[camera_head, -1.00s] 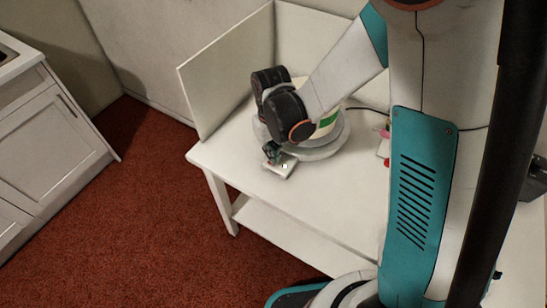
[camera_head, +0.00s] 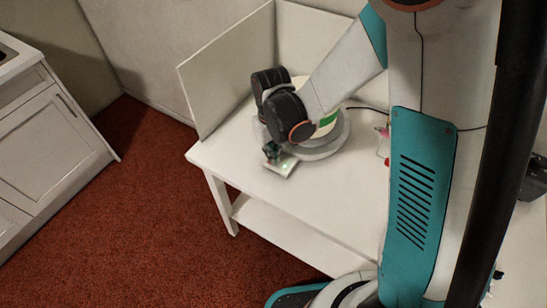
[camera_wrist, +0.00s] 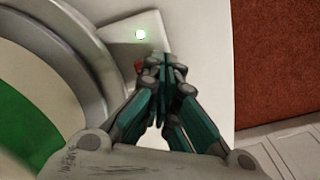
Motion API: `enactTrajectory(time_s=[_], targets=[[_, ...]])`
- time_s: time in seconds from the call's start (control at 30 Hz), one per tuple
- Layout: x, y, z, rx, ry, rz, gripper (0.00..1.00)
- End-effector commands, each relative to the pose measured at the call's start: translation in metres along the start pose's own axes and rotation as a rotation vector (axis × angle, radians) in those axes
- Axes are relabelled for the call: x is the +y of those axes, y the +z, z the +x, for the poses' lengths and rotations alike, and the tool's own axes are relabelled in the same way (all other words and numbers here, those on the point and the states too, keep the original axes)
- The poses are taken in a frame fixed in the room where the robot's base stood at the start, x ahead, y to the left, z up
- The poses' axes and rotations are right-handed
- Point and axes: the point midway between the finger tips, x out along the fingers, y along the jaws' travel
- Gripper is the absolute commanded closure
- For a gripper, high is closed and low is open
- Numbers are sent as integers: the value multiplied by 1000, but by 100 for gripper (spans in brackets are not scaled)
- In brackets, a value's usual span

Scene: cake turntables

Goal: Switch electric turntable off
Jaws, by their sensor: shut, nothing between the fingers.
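The electric turntable (camera_head: 325,151) stands on the white table, with a pale control box (camera_head: 287,171) sticking out at its front edge. A small red part (camera_wrist: 138,67), perhaps the switch, shows on the box just left of my fingertips. My gripper (camera_wrist: 160,62) is shut and empty, its tips over the near edge of the box. It also shows in the head view (camera_head: 271,153). Whether the tips touch the red part I cannot tell. My arm hides much of the turntable.
A pale round thing with a green patch (camera_head: 328,119) sits on the turntable. The white table (camera_head: 320,210) has free room in front. An upright white panel (camera_head: 228,75) stands at its left. Small pink and white things (camera_head: 383,150) lie at the right, partly behind my arm.

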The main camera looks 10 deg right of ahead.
Motion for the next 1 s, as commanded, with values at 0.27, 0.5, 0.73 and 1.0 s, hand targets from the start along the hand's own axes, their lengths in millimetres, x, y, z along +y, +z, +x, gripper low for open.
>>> enactTrajectory(time_s=[0.27,0.5,0.73,1.0], targets=[[0,0,4,0,0,0,100],[0,0,8,0,0,0,100],[0,0,11,0,0,0,100],[0,0,14,0,0,0,100]])
